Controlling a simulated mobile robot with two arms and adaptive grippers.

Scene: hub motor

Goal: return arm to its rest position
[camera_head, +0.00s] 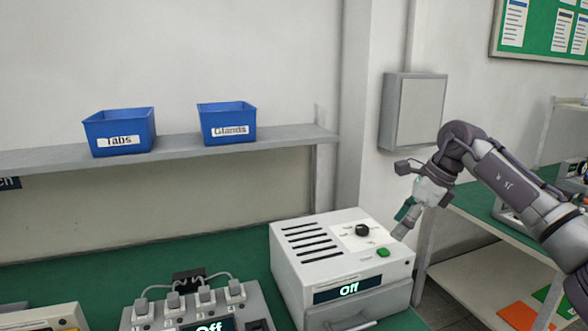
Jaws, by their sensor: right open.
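My right arm comes in from the right edge, and its gripper (405,217) hangs pointing down and to the left. The gripper is open, with nothing seen between its fingers. It is just to the right of a white box-shaped device (310,265) with a black knob (362,230), a green button (383,252) and a display reading "Off". I cannot tell from this view whether a fingertip touches the device. My left arm and gripper are not in view.
A second device (150,319) with plugged cables, also reading "Off", stands left on the green bench (225,262). A grey wall box (413,112) is behind my gripper. Another bench (475,213) stands right.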

